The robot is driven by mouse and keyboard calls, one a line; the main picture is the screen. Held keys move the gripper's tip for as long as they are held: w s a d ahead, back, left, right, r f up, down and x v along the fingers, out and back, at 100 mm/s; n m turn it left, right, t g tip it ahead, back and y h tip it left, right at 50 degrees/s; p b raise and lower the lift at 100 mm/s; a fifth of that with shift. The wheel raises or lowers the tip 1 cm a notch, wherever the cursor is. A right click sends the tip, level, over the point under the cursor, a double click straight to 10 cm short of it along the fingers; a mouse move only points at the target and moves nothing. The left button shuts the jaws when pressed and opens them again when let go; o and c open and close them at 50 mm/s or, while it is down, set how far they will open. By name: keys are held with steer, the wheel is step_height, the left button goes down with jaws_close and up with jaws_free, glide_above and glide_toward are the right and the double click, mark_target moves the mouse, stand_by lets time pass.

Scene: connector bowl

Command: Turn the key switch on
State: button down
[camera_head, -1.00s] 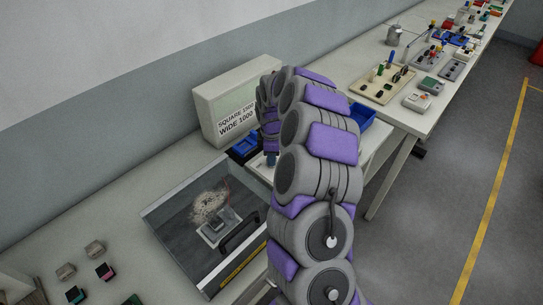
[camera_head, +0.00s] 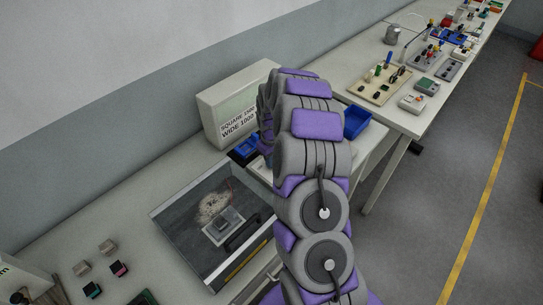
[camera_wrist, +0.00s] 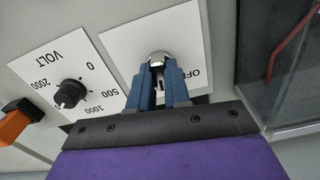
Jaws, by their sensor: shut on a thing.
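The key switch (camera_wrist: 157,57) shows in the wrist view as a round metal barrel on a white label plate (camera_wrist: 190,45), with "OFF" partly readable at its right. My gripper (camera_wrist: 158,78) has its two blue fingers reaching up to the switch, shut on the key (camera_wrist: 158,72). Only a narrow part of the key shows between the fingers, so its exact angle is hard to tell. In the head view my arm hides the gripper and the switch.
A clear-lidded box (camera_head: 178,236) stands on the bench beside my arm. A blue bin (camera_head: 357,122) lies right of it.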

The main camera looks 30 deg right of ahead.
steer(key=m+p, duration=0.2)
steer(key=m, duration=0.2)
steer(key=shift+w+r, duration=0.1)
steer(key=shift+r, duration=0.05)
steer(key=shift+m+p, duration=0.6)
steer(key=shift+m, duration=1.1)
steer(key=shift+w, duration=0.1)
steer(key=c, duration=1.1)
jaws_free()
step_height(320, 180, up, 17)
steer(key=shift+r+p, duration=0.1)
steer(key=shift+p, duration=0.65)
